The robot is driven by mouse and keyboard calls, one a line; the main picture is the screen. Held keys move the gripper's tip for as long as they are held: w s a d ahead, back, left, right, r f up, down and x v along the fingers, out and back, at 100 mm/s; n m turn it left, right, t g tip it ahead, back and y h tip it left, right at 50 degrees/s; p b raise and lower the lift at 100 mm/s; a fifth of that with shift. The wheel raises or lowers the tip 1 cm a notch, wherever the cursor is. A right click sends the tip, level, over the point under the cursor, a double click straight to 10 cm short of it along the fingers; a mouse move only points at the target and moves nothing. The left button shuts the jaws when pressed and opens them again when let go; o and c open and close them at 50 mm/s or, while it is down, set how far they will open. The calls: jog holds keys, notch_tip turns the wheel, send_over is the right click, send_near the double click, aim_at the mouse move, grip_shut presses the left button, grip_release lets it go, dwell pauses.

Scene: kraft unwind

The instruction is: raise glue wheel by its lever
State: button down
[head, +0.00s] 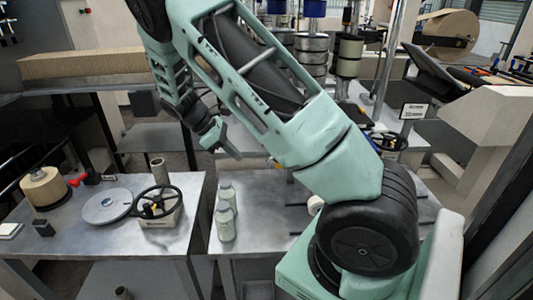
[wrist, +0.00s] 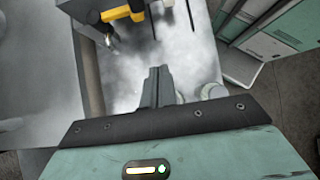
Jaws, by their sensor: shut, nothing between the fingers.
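My gripper (head: 230,148) hangs at the end of my arm above the metal tables. Its fingers are together and empty in the wrist view (wrist: 157,88). I cannot pick out the glue wheel or its lever for sure. On the left table, a black spoked handwheel (head: 157,203) stands on a pale base, apart from my gripper. A flat grey disc (head: 107,206) lies left of it. A small red-ended part (head: 78,180) sits farther left. In the wrist view, a yellow and black part (wrist: 118,14) shows at the top, beyond the fingers.
A tan roll (head: 45,188) stands at far left. My arm hides much of the middle.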

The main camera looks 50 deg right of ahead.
jog(key=shift+d+r, duration=0.1)
jog(key=shift+d, duration=0.7)
jog(key=s+d+f+p, duration=0.4)
jog(key=s+d+p, duration=0.1)
jog(key=s+p, duration=0.1)
jog(key=shift+s+d, duration=0.2)
jog(key=shift+s, duration=0.05)
jog(key=shift+w, duration=0.1)
